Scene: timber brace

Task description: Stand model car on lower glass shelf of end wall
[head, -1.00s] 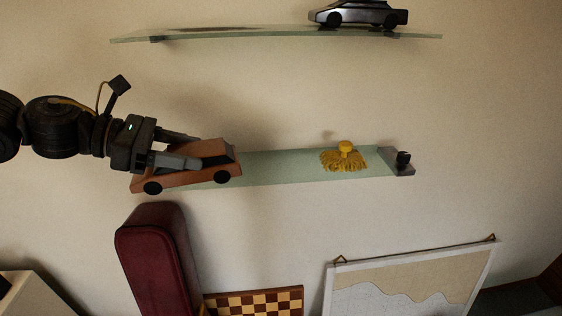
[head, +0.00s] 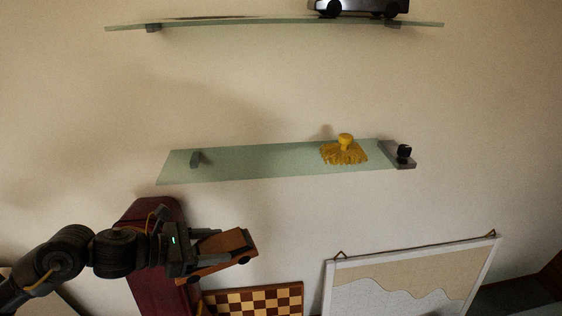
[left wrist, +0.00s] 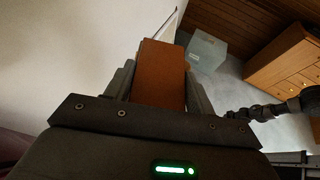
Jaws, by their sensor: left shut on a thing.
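An orange-brown model car (head: 226,252) with dark wheels is held in my left gripper (head: 215,256), below and in front of the lower glass shelf (head: 255,161), clear of it. The car is tilted in the head view. In the left wrist view the car (left wrist: 160,75) shows as a brown block between the two fingers (left wrist: 160,90). The lower shelf is bare on its left and middle. My right gripper is not in view.
On the lower shelf's right part are a yellow tasselled object (head: 344,151) and a small black item (head: 404,152). A silver car (head: 360,7) stands on the upper shelf (head: 240,22). Below are a dark red case (head: 150,215), a chequered board (head: 255,300) and a framed picture (head: 410,280).

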